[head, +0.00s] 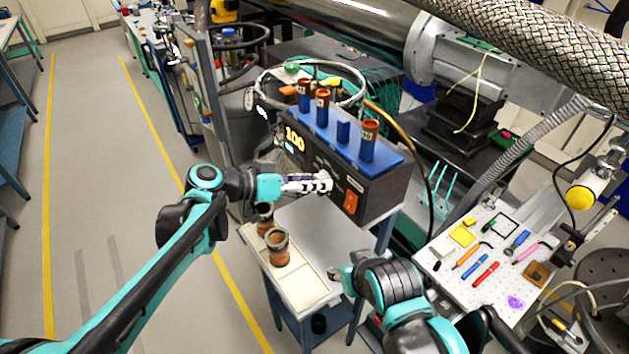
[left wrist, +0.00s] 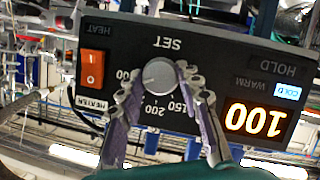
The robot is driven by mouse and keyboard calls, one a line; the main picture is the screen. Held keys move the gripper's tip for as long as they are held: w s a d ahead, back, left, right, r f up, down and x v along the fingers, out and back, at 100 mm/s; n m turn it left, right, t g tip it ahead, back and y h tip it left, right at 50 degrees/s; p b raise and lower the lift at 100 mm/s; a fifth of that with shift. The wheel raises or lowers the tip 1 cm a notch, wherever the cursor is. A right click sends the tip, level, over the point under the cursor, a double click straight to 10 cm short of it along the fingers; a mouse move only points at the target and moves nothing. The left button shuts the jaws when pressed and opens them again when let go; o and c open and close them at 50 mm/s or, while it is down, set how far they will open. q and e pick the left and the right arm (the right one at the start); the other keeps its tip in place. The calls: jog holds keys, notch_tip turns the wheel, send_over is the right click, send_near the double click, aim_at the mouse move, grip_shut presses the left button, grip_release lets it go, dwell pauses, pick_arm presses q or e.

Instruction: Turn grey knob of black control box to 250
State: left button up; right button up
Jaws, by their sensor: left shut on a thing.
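The black control box (head: 378,190) stands on a blue-legged bench in the head view. Its display (head: 294,138) glows orange and reads 100; it appears upside down in the left wrist view (left wrist: 255,120). The grey knob (left wrist: 159,76) sits under the SET label, with 150 and 200 printed around it. My left gripper (head: 327,184) reaches the box front from the left. Its fingers (left wrist: 158,84) are shut on the knob from both sides; the head view hides the knob behind them. My right gripper (head: 343,276) is low, near the bench's right edge, its opening unclear.
A red-orange heater switch (left wrist: 93,70) is beside the knob. A blue COLD light (left wrist: 287,91) is lit. Brown-topped vials (head: 322,103) stand in the blue block on the box. A brown cup (head: 278,246) stands on the bench below. A tool board (head: 450,272) lies right.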

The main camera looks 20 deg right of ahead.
pick_arm(q)
jog(key=shift+w+f+n+g+h, duration=0.1)
jog(key=shift+n+g+h, duration=0.6)
jog(key=shift+n, duration=0.8)
jog(key=o, duration=1.2)
jog(key=shift+c, duration=0.2)
jog(key=shift+a, duration=0.1)
jog(key=w+v, duration=0.1)
jog(key=v, duration=1.1)
jog(key=shift+s, duration=0.4)
